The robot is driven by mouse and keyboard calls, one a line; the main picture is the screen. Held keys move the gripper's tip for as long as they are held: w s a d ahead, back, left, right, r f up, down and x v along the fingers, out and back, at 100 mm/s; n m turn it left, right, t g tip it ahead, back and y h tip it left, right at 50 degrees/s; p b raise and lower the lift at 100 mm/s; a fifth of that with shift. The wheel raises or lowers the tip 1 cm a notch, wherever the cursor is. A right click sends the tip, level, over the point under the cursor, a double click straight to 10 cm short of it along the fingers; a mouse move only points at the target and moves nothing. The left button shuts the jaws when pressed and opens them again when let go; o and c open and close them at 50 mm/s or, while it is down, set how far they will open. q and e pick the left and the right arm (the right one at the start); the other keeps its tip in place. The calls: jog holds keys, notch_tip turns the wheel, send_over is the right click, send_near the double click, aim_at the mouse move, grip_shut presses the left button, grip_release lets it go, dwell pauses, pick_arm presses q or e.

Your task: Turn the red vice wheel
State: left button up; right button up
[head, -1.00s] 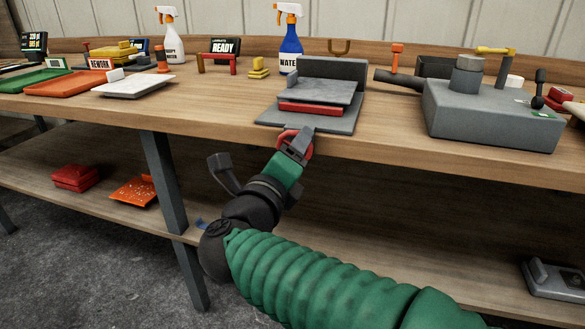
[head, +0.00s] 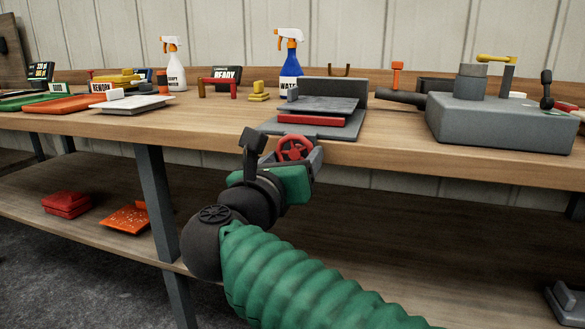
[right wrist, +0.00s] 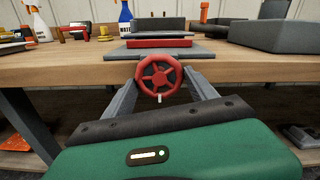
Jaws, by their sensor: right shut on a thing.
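The red vice wheel (head: 295,149) is spoked and sits at the bench's front edge, below the grey vice (head: 345,90). A red block (head: 312,119) lies between the vice's plates. My right gripper (head: 293,156) is shut on the wheel. In the right wrist view the wheel (right wrist: 158,78) faces me, with a grey finger of my right gripper (right wrist: 160,80) on each side of its rim. A small pale peg shows at the wheel's lower rim. My left gripper is not in view.
A large grey block-shaped machine (head: 495,120) stands to the right on the bench. A blue spray bottle (head: 290,60) stands behind the vice. Trays, such as the white one (head: 132,104), lie to the left. The lower shelf (head: 225,260) is under my arm.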

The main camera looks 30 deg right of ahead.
jog(key=shift+w+a+m, duration=0.1)
jog(key=shift+m, duration=0.2)
dwell(0.4)
jog(key=o, duration=1.1)
